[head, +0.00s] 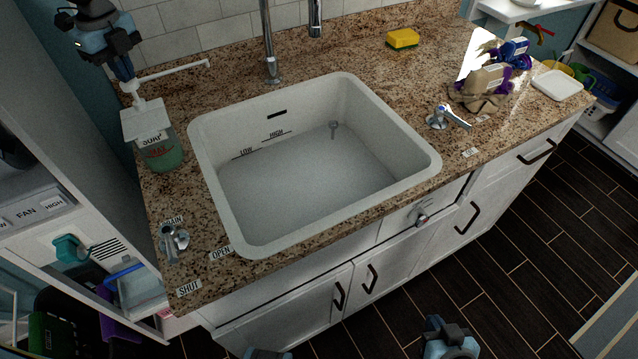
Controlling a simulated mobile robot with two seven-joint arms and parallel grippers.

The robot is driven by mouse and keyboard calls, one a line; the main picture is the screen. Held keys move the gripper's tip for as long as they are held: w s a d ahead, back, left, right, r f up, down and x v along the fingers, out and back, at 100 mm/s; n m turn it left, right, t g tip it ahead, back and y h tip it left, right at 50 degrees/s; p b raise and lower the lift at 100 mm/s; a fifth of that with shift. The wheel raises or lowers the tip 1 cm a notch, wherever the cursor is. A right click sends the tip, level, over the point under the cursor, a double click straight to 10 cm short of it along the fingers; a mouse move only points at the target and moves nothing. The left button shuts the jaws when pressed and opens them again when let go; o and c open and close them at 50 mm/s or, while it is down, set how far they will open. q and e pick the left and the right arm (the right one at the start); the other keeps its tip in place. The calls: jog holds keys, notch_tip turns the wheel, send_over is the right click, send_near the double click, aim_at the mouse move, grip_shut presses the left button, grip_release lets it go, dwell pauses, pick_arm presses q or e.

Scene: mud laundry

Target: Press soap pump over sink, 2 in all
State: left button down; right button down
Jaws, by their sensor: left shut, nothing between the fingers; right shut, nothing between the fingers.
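The soap pump bottle (165,155), translucent green with a white top and a "SOAP" label, stands upright on the counter left of the sink. Its long white spout (175,71) points right, toward the back left of the sink (310,180). My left gripper (128,82) is shut and empty, fingers pointing down right at the pump head. It overlaps the head in the picture, and I cannot tell whether they touch. My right gripper (447,340) is low at the bottom edge, in front of the cabinets, shut and empty; its fingertips are hard to make out. No soap shows in the basin.
A chrome faucet (270,45) stands behind the sink. A drain lever (172,243) is at the front left, and a tap handle (447,118) is on the right. A yellow sponge (402,39), bagged items (485,82) and a white dish (557,85) occupy the right counter.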

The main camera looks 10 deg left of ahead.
pick_arm(q)
jog(key=shift+s+d+f+b, duration=0.1)
jog(key=shift+s+f+b, duration=0.1)
jog(key=shift+f+b, duration=0.4)
jog(key=shift+s+d+f+b, duration=0.1)
jog(key=shift+s+f+b, duration=0.05)
jog(key=shift+f+b, duration=0.45)
jog(key=shift+s+d, duration=0.1)
jog(key=shift+r, duration=0.15)
jog(key=shift+w+r, duration=0.2)
jog(key=shift+r, duration=0.4)
jog(key=shift+w+a+r, duration=0.1)
jog(key=shift+a+r, duration=0.15)
jog(key=shift+r, duration=0.25)
jog(key=shift+w+a+r, duration=0.1)
jog(key=shift+a+r, duration=0.15)
jog(key=shift+r, duration=0.2)
jog(key=shift+d+r, duration=0.15)
jog(key=shift+r, duration=0.1)
